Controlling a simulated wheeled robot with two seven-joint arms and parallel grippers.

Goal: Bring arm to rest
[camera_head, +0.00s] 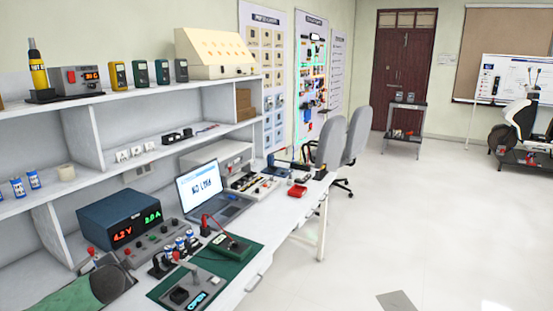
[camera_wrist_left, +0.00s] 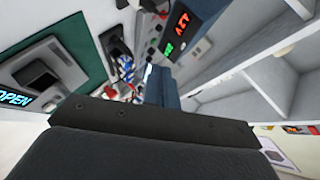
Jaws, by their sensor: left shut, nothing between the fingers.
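My left gripper (camera_wrist_left: 150,122) shows only in the left wrist view, as a dark block with a bolted edge across the lower part of the picture. It is shut with nothing held, above the bench area. In the head view neither of my grippers can be made out. My right gripper is in neither view.
The white bench (camera_head: 278,212) carries a blue power supply (camera_head: 122,220), a laptop (camera_head: 208,190) and a green mat (camera_head: 244,257) with devices. White shelves (camera_head: 140,92) rise behind it. Grey chairs (camera_head: 332,140) stand at the far end. The floor at right is mostly clear.

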